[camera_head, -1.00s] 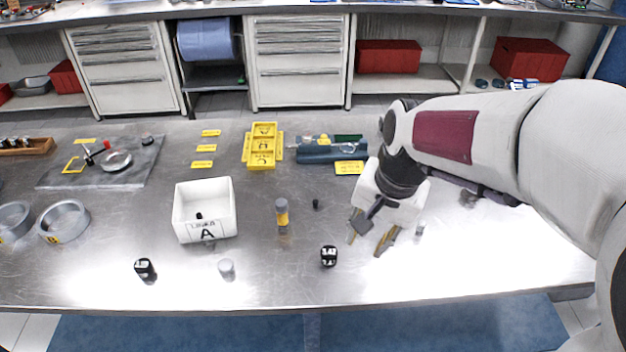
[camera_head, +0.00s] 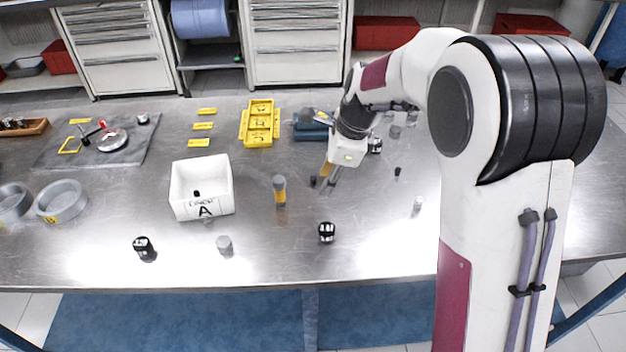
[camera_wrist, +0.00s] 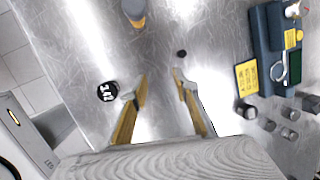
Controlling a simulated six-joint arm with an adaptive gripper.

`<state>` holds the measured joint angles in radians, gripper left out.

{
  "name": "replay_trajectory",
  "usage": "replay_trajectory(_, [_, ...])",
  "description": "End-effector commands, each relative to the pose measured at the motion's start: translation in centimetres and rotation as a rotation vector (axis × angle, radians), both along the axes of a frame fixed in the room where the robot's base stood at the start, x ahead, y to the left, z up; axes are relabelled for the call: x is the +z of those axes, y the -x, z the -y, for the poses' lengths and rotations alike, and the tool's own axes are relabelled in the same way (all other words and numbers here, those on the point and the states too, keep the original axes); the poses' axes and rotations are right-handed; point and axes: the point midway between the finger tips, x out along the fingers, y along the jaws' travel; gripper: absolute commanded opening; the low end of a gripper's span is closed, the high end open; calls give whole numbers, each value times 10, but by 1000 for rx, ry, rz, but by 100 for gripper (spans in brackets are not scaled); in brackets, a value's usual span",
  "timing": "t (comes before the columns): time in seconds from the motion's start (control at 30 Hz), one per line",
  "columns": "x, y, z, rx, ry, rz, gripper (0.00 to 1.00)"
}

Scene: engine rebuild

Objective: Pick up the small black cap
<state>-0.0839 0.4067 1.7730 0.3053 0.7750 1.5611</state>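A small black cap (camera_head: 313,181) stands on the metal table, just left of my gripper (camera_head: 328,183) in the head view. In the wrist view the cap (camera_wrist: 181,54) lies just past the tip of the right finger. My gripper (camera_wrist: 160,76) is open, its two yellow-sided fingers spread and pointing down with nothing between them. I cannot tell how high the fingertips are above the table. Another small black cap (camera_head: 397,171) stands to the right of the gripper. A small black piece (camera_head: 196,193) lies inside the white bin marked A (camera_head: 183,207).
A yellow and grey cylinder (camera_head: 280,191) stands left of the cap. A black numbered cylinder (camera_head: 327,232) stands nearer the front edge. The blue fixture (camera_head: 310,132) and yellow tray (camera_head: 260,124) are behind. Bare table lies around the cap.

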Motion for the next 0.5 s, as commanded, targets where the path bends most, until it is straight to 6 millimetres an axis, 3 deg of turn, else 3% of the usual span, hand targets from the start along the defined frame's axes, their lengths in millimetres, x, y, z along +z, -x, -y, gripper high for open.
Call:
replay_trajectory(0.3, [18,-33,-9,-364,-114,-17,30])
replay_trajectory(0.5, [23,-39,-11,-560,-175,-52,30])
